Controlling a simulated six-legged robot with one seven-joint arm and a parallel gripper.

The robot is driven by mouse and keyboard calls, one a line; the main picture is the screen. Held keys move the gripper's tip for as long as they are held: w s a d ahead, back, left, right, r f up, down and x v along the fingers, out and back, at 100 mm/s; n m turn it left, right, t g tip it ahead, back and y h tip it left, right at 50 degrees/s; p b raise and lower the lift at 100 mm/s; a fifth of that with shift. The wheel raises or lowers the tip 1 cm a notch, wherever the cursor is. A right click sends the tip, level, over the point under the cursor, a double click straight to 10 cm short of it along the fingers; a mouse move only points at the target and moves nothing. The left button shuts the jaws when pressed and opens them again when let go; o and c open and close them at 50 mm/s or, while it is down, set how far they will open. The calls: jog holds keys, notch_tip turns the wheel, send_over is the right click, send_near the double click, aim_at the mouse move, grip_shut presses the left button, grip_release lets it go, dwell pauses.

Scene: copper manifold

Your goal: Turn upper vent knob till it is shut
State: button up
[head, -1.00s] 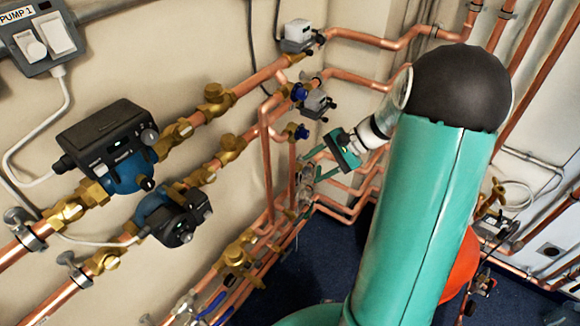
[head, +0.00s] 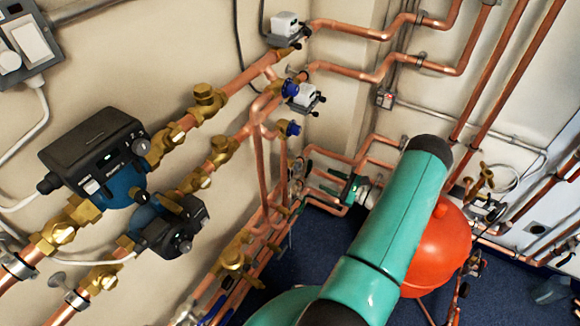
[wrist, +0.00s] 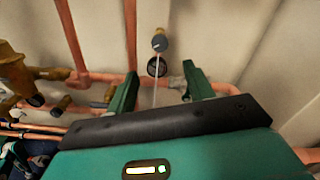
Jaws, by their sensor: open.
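Two blue knobs show on the copper pipework in the head view, an upper one (head: 290,88) and a lower one (head: 289,128). No label shows which one is the upper vent knob. My gripper (head: 338,188) is lower and to the right of both, near the lower pipes, and partly hidden by its small size. In the wrist view my gripper (wrist: 159,90) has its two green fingers apart with nothing held. A round black knob-like part (wrist: 157,67) shows beyond and between the fingers, with a grey-tipped fitting (wrist: 159,42) above it.
Copper pipes (wrist: 70,38) run up and across the wall around the gripper. Brass valves (wrist: 12,75) stand at the left of the wrist view. A red vessel (head: 438,250) is beside my arm. The blue floor (head: 320,240) has some free room.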

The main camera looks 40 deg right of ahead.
aim_at(300, 168)
jog(key=x, duration=1.3)
jog(key=shift+a+r, duration=0.1)
jog(key=c, duration=1)
